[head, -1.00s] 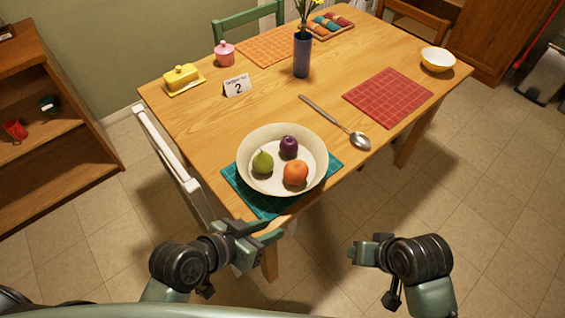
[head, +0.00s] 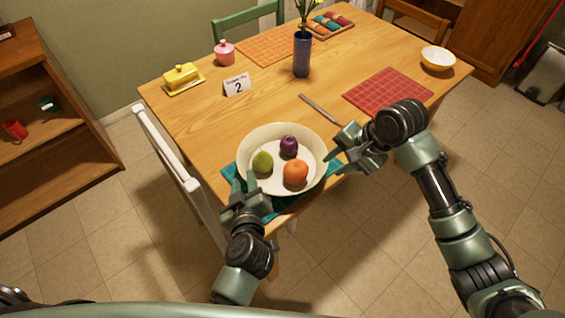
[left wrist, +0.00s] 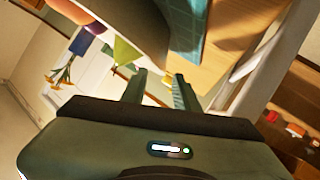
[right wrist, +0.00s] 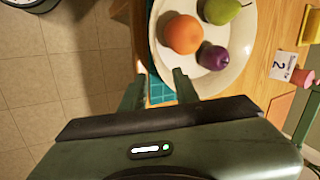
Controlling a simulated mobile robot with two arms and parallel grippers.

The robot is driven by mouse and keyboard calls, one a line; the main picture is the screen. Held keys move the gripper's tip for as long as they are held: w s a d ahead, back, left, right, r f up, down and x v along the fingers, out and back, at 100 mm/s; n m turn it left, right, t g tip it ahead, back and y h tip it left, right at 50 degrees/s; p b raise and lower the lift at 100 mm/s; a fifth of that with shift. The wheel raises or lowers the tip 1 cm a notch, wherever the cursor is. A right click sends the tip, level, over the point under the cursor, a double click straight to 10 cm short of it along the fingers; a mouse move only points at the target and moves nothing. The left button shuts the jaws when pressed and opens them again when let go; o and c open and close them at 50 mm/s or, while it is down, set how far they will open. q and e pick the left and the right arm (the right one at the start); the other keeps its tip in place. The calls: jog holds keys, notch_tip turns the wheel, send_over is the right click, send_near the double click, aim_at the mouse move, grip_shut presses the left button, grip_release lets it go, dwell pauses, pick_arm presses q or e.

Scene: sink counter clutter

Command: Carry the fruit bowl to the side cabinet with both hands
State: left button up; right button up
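The cream fruit bowl (head: 262,187) stands on a teal placemat (head: 290,203) at the table's near corner, holding a green pear (head: 262,162), a purple plum (head: 289,145) and an orange (head: 295,173). My left gripper (head: 245,180) is open at the bowl's near-left rim; in the left wrist view its fingers (left wrist: 160,80) are apart below the bowl's wall (left wrist: 145,30). My right gripper (head: 335,164) is open just beside the right rim; in the right wrist view its fingers (right wrist: 158,82) are apart near the bowl edge (right wrist: 205,88). Contact with the rim is unclear.
A wooden shelf unit (head: 50,115) stands at the left, a brown cabinet (head: 490,35) at the upper right. A white chair (head: 165,150) is beside the table's left edge. My right arm covers part of a spoon (head: 315,106). A blue vase (head: 302,55) stands farther back.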

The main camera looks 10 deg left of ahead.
aim_at(242, 168)
jog(key=shift+f, duration=0.1)
